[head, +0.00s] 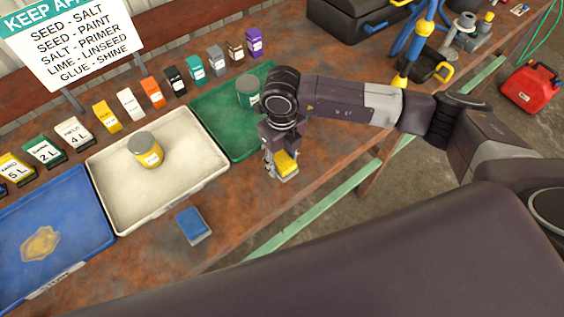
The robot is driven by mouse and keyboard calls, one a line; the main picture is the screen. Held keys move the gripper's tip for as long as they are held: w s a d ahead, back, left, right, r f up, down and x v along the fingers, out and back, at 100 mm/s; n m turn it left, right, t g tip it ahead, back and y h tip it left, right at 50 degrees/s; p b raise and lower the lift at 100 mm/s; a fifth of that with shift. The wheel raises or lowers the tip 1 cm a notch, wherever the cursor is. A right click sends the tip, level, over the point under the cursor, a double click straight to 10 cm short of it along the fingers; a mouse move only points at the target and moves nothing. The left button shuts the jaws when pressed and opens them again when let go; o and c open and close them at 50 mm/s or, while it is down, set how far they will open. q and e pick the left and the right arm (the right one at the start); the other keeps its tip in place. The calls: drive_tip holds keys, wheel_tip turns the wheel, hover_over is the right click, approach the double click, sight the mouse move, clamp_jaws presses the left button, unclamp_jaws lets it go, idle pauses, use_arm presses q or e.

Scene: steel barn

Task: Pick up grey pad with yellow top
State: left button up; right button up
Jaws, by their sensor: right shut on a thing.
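The grey pad with yellow top (285,164) is at the front of the rusty table, right of the blue pad. My right gripper (281,172) points down over it and is shut on it, with a finger on each side. The yellow top shows between the fingers, while most of the grey part is hidden by them. I cannot tell whether the pad touches the table or is slightly above it. My left gripper is out of view.
A blue pad (193,225) lies near the front edge. A white tray (103,165) holds a yellow-labelled tin (146,151). A blue tray (85,255) and a green mat (215,122) flank it. Several small coloured boxes line the back. A sign (72,42) stands behind.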

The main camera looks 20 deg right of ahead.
sight(282, 160)
drive_tip(key=shift+r, duration=0.55)
wheel_tip(282, 160, up, 19)
drive_tip(key=b, duration=0.4)
